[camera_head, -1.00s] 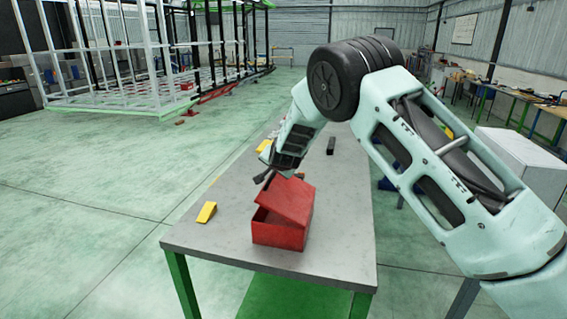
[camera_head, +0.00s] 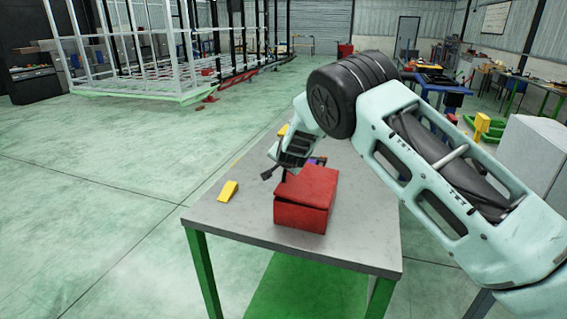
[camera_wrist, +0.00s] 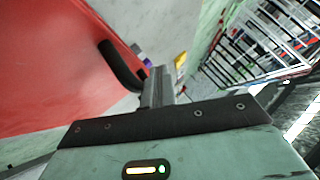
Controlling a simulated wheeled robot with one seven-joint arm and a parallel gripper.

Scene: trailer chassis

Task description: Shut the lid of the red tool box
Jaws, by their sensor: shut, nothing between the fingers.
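The red tool box (camera_head: 302,216) stands on the grey table near its front edge. Its lid (camera_head: 308,184) lies down over the box, with a thin dark seam at the front; I cannot tell whether it is fully shut. My gripper (camera_head: 276,174) is at the lid's far left edge, shut and empty. In the wrist view, the dark fingers (camera_wrist: 142,80) are beside the large red lid surface (camera_wrist: 60,70). Whether they touch the lid is not clear.
A yellow wedge-shaped block (camera_head: 228,191) lies on the table (camera_head: 355,235) left of the box. Another yellow item (camera_head: 283,130) and a small blue-purple thing (camera_head: 317,161) are behind the box. The table's front right is clear.

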